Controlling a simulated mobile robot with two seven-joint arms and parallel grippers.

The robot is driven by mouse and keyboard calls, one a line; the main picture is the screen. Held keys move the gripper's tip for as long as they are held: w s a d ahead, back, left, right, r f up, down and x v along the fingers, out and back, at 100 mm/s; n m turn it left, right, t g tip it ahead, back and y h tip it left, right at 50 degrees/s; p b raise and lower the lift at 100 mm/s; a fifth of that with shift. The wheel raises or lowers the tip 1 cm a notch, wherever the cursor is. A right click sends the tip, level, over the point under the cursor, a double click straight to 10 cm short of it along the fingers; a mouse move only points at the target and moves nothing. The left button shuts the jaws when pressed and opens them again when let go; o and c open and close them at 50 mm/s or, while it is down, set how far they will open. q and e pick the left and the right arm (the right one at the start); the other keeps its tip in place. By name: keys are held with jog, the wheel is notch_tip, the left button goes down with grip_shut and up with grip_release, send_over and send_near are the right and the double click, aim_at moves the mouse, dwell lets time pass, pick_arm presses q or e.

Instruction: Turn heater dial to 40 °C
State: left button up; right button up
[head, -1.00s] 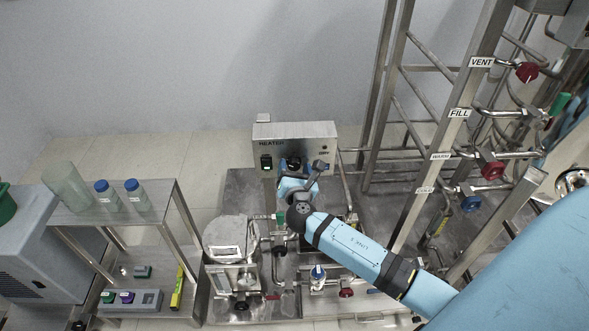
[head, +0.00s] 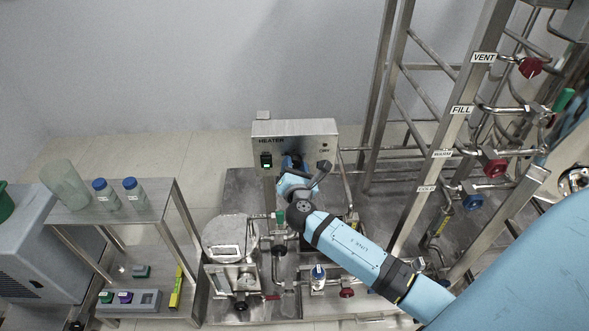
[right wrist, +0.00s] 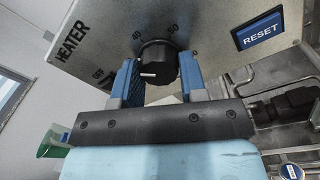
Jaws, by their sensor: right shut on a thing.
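A small white mark is on the dial's lower face. My right gripper (right wrist: 158,78) is shut on the dial, one blue finger on each side. In the head view my right gripper (head: 291,165) covers most of the dial. My left gripper is not in view.
A blue RESET label (right wrist: 262,30) is right of the dial. A pipe frame with red and blue valves (head: 494,168) stands at the right. A steel shelf (head: 145,215) with blue-capped bottles is at the left. A metal vessel (head: 225,232) stands below the heater.

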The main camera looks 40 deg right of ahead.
jog(key=m+b, duration=0.1)
jog(key=m, duration=0.1)
jog(key=m+b, duration=0.3)
jog(key=shift+a+f+m, duration=0.1)
jog(key=shift+f+m, duration=0.15)
jog(key=shift+m, duration=0.05)
jog(key=shift+r+m+b, duration=0.2)
jog(key=shift+m+b, duration=1.25)
jog(key=shift+m, duration=0.75)
jog(key=o, duration=0.9)
jog(key=shift+o, duration=0.2)
